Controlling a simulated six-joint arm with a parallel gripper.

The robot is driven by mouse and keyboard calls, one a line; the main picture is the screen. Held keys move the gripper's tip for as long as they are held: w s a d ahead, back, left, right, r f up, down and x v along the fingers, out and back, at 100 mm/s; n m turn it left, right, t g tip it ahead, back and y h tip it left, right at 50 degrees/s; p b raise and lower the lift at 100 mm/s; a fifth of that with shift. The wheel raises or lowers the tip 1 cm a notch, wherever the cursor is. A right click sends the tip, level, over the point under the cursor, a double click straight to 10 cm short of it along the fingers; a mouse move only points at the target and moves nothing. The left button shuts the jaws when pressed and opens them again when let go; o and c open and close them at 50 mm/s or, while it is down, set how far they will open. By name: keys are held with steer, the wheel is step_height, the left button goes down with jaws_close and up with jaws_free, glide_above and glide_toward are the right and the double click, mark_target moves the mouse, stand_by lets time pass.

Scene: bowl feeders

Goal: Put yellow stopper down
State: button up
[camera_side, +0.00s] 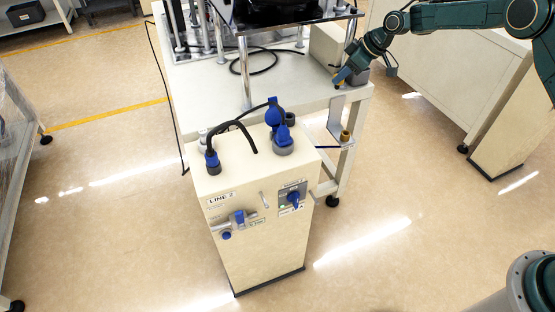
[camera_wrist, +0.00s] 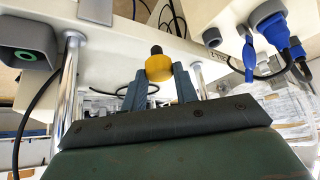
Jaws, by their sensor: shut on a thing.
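The yellow stopper (camera_wrist: 158,68) is a short yellow disc with a dark knob on its far end. In the wrist view it sits between the two blue-grey fingers of my gripper (camera_wrist: 160,74), which is shut on it. In the side view my gripper (camera_side: 339,80) reaches in from the upper right, fingers pointing down-left, at the right end of the white table.
A small yellow-brown fitting (camera_side: 345,135) sits on a bracket at the table's right side. The cream LINE 2 cabinet (camera_side: 250,220) with blue connectors stands in front. A black cable (camera_side: 252,62) lies on the white table (camera_side: 205,95).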

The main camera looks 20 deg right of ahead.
steer(key=s+a+r+n+g+y, duration=0.1)
steer(key=s+a+r+n, duration=0.15)
steer(key=a, duration=0.65)
steer(key=s+a+r+n+g+y, duration=0.15)
steer(key=a+r, duration=0.25)
steer(key=a, duration=0.5)
step_height(320, 180, up, 5)
steer(key=n+g, duration=0.1)
steer(key=n, duration=0.3)
glide_above(256, 167)
step_height(256, 167, down, 16)
steer(key=shift+r, duration=0.25)
steer(key=shift+f+h, duration=0.1)
steer(key=shift+h, duration=0.15)
steer(key=shift+f, duration=2)
steer(key=shift+f, duration=0.1)
steer(key=o, duration=1.1)
